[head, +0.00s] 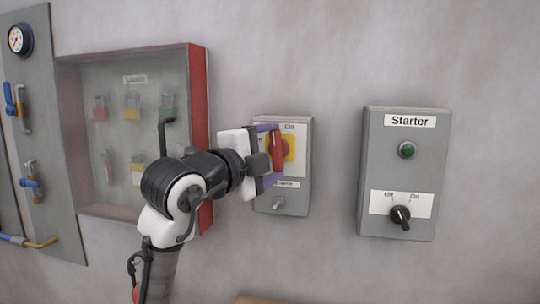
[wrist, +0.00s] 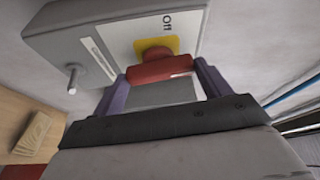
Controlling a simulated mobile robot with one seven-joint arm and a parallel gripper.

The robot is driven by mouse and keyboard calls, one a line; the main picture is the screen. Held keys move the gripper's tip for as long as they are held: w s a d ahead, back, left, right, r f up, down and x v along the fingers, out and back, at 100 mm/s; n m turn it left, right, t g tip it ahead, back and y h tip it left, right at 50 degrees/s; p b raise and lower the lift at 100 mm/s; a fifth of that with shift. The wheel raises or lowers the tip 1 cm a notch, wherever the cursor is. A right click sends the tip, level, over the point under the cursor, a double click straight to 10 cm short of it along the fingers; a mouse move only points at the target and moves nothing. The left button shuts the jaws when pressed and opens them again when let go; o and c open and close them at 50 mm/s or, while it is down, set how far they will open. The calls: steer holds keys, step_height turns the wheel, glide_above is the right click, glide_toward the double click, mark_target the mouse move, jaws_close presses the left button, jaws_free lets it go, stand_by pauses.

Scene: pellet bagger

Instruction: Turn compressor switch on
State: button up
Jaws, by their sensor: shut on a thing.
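The compressor switch is a grey wall box (head: 298,196) with a yellow plate (head: 289,148) and a red rotary handle (head: 277,152). My gripper (head: 270,155) is at the front of this box, its purple fingers on either side of the red handle. In the wrist view, the fingers are shut on the red handle (wrist: 160,70), which sits before the yellow plate (wrist: 156,46). An "Off" label shows on the box (wrist: 115,38) there. My gripper hides part of the plate and label in the head view, so the handle's exact setting is unclear.
A small metal toggle (head: 278,203) sticks out low on the same box. A grey Starter box (head: 372,175) with a green button and black knob is to the right. A red-edged lockout cabinet (head: 199,100) stands close on the left, beside my arm.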

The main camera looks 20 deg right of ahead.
steer(key=shift+m, duration=0.6)
steer(key=shift+g, duration=0.3)
steer(key=o, duration=1)
steer(key=b+v, duration=0.3)
steer(key=v, duration=1)
steer(key=shift+s+a+r+b, duration=0.1)
steer(key=shift+s+a+b, duration=0.15)
steer(key=shift+s+b, duration=0.15)
